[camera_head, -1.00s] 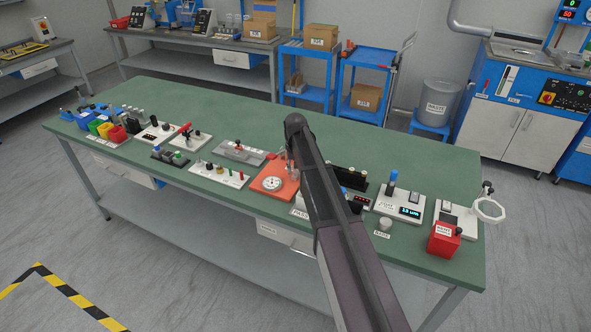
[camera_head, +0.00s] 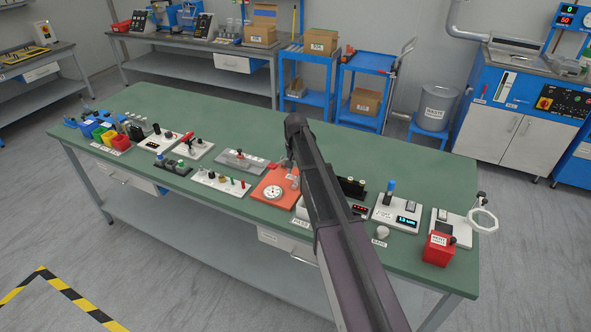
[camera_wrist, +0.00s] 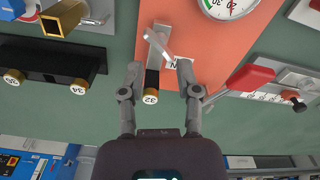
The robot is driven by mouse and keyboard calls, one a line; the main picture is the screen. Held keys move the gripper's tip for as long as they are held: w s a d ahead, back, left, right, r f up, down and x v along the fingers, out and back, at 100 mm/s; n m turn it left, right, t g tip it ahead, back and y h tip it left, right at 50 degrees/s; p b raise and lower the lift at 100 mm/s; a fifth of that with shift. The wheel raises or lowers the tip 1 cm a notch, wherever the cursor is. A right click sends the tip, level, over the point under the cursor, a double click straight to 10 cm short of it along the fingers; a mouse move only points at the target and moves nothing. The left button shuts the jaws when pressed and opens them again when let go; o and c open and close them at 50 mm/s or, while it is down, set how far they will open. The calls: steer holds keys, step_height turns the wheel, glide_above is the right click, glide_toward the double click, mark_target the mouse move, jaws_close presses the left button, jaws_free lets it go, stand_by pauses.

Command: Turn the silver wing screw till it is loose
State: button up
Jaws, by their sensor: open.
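The silver wing screw appears to be the slanted bright metal piece (camera_wrist: 158,44) on a grey upright block at the orange plate (camera_wrist: 207,50) in the wrist view. My gripper (camera_wrist: 159,70) is open, with one finger on each side of that block. Its fingertips are close to the block, and I cannot tell whether they touch it. In the head view my arm covers much of this spot beside the orange plate (camera_head: 266,190).
A round dial (camera_wrist: 230,3) sits on the orange plate. A red lever (camera_wrist: 250,79) is right of my gripper in the wrist view. The green bench (camera_head: 210,110) is clear toward the back.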

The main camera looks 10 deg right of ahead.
mark_target(296, 179)
steer(key=shift+r+p, duration=4.5)
steer(key=shift+r, duration=0.25)
steer(key=s+f+n+b, duration=0.1)
steer(key=s+n, duration=0.3)
steer(key=s, duration=2.4)
steer(key=shift+s+f, duration=0.15)
steer(key=shift+f, duration=0.05)
steer(key=shift+d, duration=0.1)
steer(key=shift+s, duration=0.3)
